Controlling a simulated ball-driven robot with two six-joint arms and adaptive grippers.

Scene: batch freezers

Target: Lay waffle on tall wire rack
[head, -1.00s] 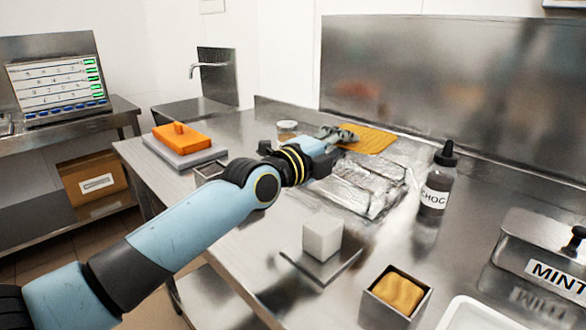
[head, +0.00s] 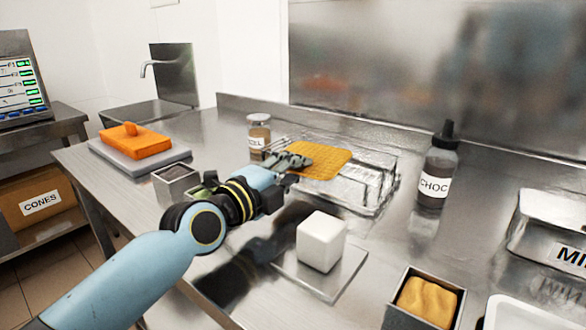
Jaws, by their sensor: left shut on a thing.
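The waffle (head: 324,160) is a flat golden-orange slab with a grid surface. My left gripper (head: 296,163) is shut on its left edge and holds it about level. The waffle is over the back left part of a shiny silver rack (head: 374,187) of wire-like bars, hiding part of it. I cannot tell whether the waffle touches the rack. My right gripper is not in view.
A lidded jar (head: 259,137) stands close behind my left gripper. A dark CHOC bottle (head: 437,172) stands right of the rack. An orange block (head: 137,144) lies at left.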

